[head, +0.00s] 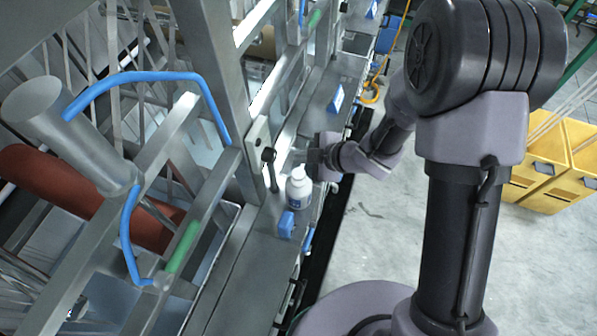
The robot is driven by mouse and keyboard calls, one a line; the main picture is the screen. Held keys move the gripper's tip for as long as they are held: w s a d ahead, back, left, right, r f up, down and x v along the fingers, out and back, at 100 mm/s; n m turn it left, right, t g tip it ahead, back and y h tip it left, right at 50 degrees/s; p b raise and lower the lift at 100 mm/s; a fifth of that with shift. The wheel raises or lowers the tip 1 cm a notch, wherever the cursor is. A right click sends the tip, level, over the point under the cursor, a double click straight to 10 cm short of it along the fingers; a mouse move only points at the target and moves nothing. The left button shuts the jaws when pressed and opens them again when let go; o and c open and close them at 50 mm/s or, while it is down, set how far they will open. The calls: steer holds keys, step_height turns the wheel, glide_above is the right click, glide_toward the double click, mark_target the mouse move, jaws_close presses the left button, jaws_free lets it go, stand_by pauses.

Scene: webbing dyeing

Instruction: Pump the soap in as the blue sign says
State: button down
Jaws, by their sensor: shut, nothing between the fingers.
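A white bottle (299,188) with a blue label stands upright on the metal ledge beside the machine frame. My gripper (300,158) is shut and empty, just above the bottle's top. I cannot tell whether it touches the bottle, and the pump head is not clear behind it. A small blue sign (286,224) stands on the ledge just in front of the bottle; its writing is too small to read. Another blue and white sign (336,100) stands farther along the ledge.
A black-knobbed lever (268,156) rises close left of the bottle. The metal frame, blue hoses (150,76) and a dark red roller (75,193) fill the left. Yellow bins (545,185) stand at right. The grey floor (385,230) between is mostly clear.

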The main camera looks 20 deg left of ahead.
stand_by(0.7)
step_height(320, 180, up, 4)
steer(key=p, duration=0.2)
glide_above(296, 172)
steer(key=d, duration=0.2)
steer(key=f+b, duration=0.2)
steer(key=f, duration=0.1)
steer(key=f+b, duration=0.6)
steer(key=shift+s+a, duration=0.1)
steer(key=shift+s, duration=0.15)
steer(key=shift+f+b, duration=0.15)
steer(key=shift+b, duration=0.15)
stand_by(1.2)
steer(key=shift+f+b, duration=0.3)
steer(key=shift+f+b, duration=0.9)
steer(key=shift+f, duration=0.05)
stand_by(0.8)
steer(key=shift+r, duration=0.1)
steer(key=shift+r+p, duration=1.2)
steer(key=shift+r, duration=0.1)
